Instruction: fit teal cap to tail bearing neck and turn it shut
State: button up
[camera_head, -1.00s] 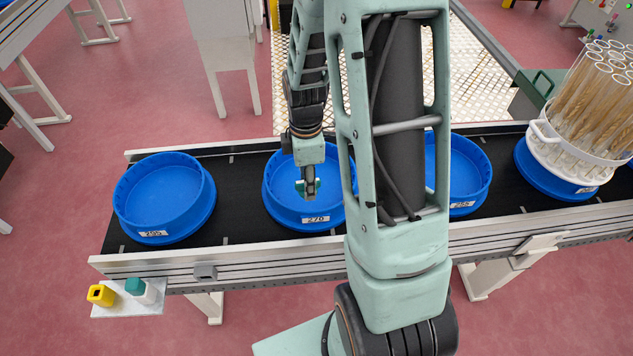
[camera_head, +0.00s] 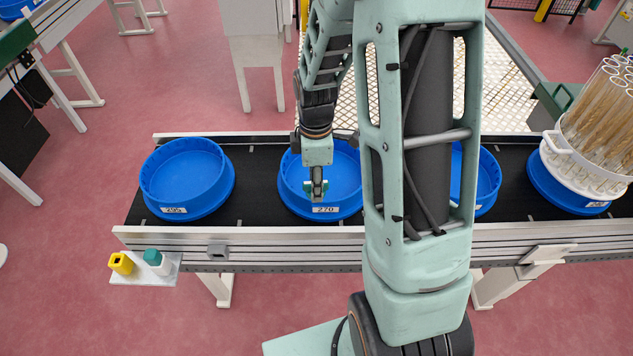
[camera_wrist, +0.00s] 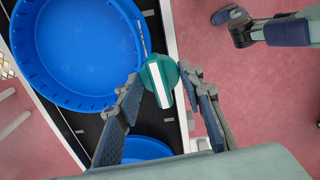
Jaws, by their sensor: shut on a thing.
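My gripper (camera_head: 318,190) hangs over the blue tub marked 270 (camera_head: 348,177), near its front wall. In the wrist view my gripper (camera_wrist: 160,84) is shut on a round teal cap (camera_wrist: 153,76) with a white bar across its face. The cap sits between the two fingertips. The cap shows only as small teal patches in the head view. I cannot make out the tail bearing neck. A small grey box (camera_head: 217,250) is on the conveyor's front rail.
The conveyor (camera_head: 255,185) carries several blue tubs, including one at the left (camera_head: 185,177). At the right stands a white rack (camera_head: 580,172) of wheat tubes. A small shelf (camera_head: 147,279) at the front left holds a yellow piece (camera_head: 121,263) and a white teal-topped bottle (camera_head: 158,264).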

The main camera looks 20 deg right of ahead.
jog(key=o, duration=0.4)
grip_shut()
